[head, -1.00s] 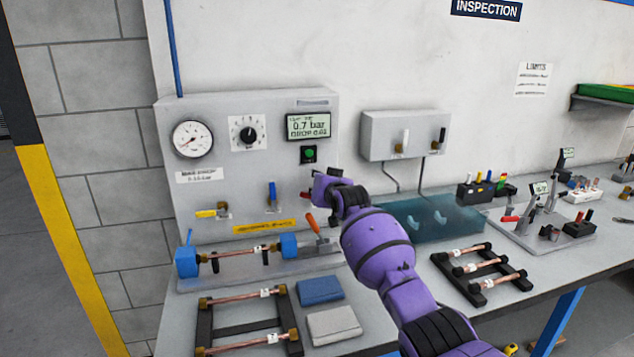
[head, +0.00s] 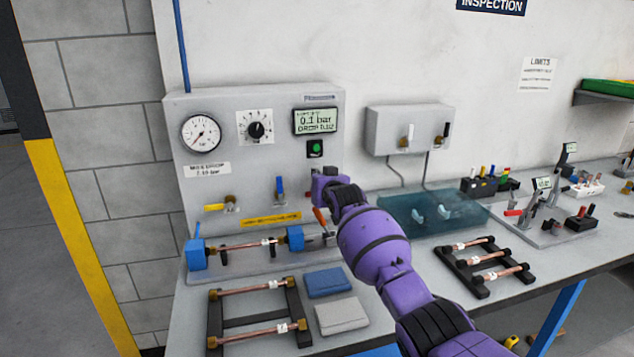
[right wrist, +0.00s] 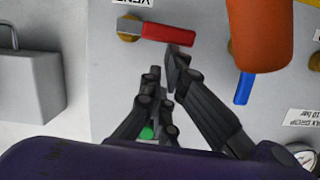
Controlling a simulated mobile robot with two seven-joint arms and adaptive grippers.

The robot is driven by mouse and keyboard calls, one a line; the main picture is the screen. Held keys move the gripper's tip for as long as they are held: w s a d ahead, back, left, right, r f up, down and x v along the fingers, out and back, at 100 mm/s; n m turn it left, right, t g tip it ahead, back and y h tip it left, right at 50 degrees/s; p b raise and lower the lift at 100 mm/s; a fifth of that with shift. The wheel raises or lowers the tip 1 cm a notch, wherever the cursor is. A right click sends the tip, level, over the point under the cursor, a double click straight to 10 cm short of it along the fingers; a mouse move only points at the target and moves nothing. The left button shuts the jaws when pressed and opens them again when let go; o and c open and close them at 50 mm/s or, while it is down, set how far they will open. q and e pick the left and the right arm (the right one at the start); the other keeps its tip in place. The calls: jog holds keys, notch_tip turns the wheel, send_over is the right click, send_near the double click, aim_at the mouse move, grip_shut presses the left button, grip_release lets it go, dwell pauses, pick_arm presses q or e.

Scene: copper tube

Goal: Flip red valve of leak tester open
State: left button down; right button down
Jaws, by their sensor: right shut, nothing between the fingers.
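The red valve handle (right wrist: 168,34) shows in the right wrist view below a partly cut-off VENT label. It lies roughly level on the grey panel, reaching from its brass fitting (right wrist: 128,30) toward the blue valve handle (right wrist: 244,88). My right gripper (right wrist: 164,68) is shut and empty, its fingertips close by the red handle; I cannot tell if they touch it. The leak tester (head: 270,165) has a display (head: 315,121) reading 0.1 bar. My left gripper is not in view.
An orange clamp handle (right wrist: 262,30) stands close beside the right gripper; the tube fixture (head: 240,262) is below the panel. A yellow valve (head: 220,206) sits at the panel's left. Tube racks (head: 215,322) and a teal tray (head: 470,222) lie on the bench.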

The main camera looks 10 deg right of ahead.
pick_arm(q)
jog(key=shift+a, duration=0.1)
